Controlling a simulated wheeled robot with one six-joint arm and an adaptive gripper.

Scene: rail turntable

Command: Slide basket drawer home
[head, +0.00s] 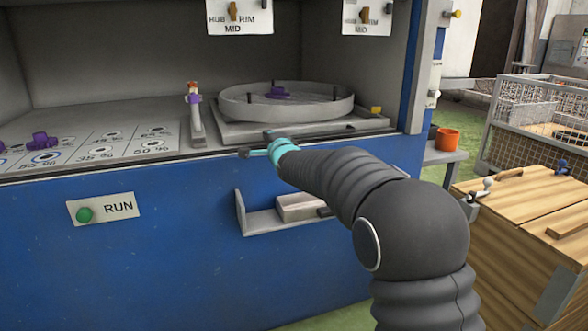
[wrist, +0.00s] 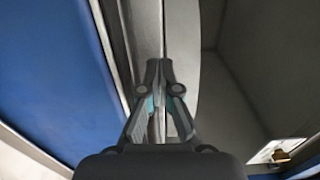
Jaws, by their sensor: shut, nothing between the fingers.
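My gripper (head: 243,153) is shut and empty in the head view, at the front edge of the blue machine's grey counter, just in front of the turntable plate. In the wrist view my gripper (wrist: 159,65) has its fingertips together over a pale edge strip (wrist: 146,28), with the blue front panel (wrist: 50,75) to the left. I cannot tell whether it touches the edge. A wire mesh basket (head: 498,150) stands at the right of the head view, away from my gripper. I cannot tell for sure whether it is the basket drawer or how far out a drawer stands.
A small ledge (head: 262,224) juts from the blue front below my arm.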

